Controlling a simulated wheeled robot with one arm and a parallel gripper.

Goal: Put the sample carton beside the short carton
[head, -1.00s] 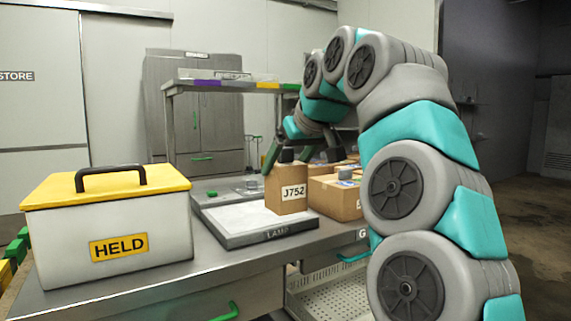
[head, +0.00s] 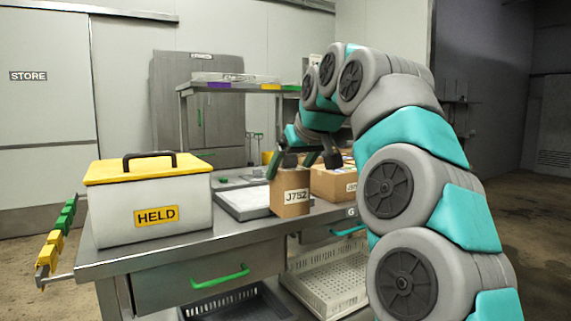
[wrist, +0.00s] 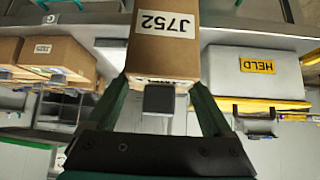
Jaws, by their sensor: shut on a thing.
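A brown carton labelled J752 (head: 291,196) is held upright by my gripper (head: 292,166), at the front right of the lamp board (head: 232,207). In the wrist view my gripper (wrist: 160,90) has a finger on each side of the J752 carton (wrist: 163,45). A wider, low brown carton (head: 331,184) with a label stands on the bench just right of it, partly behind my arm. The wrist view shows two brown cartons at left, one labelled (wrist: 62,52) and one cut off (wrist: 9,50). I cannot read which is the short one.
A white box marked HELD with a yellow lid (head: 157,216) stands at the bench's left end. A raised shelf (head: 228,86) is at the back. Below the bench are a green-handled drawer (head: 205,275) and a white perforated basket (head: 328,287).

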